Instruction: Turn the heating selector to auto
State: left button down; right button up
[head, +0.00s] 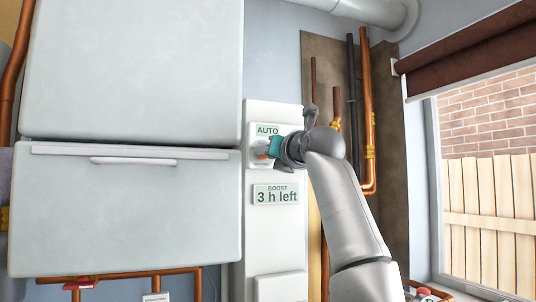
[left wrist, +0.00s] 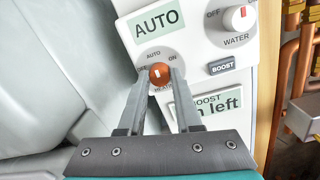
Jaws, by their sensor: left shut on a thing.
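The heating selector is a round orange knob (left wrist: 160,74) on a white control panel (left wrist: 194,43), with AUTO and ON printed around it. A small pale mark on the knob points roughly upward. The display (left wrist: 157,22) above it reads AUTO; in the head view it shows as a pale green label (head: 268,131). My left gripper (left wrist: 160,72) is shut on the knob, one finger on each side. In the head view my left gripper (head: 266,149) is at the panel and mostly covers the knob. My right gripper is in neither view.
A BOOST display (head: 276,195) reads 3 h left. A water knob (left wrist: 241,18) and a BOOST button (left wrist: 221,66) are right of the selector. Copper pipes (head: 368,110) and a window (head: 490,180) are on the right.

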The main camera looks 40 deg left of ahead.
pick_arm(q)
jog(key=c, duration=0.6)
grip_release()
jog(key=b+v, duration=0.5)
jog(key=v, duration=1)
jog(key=shift+s+f, duration=0.1)
jog(key=shift+f, duration=0.05)
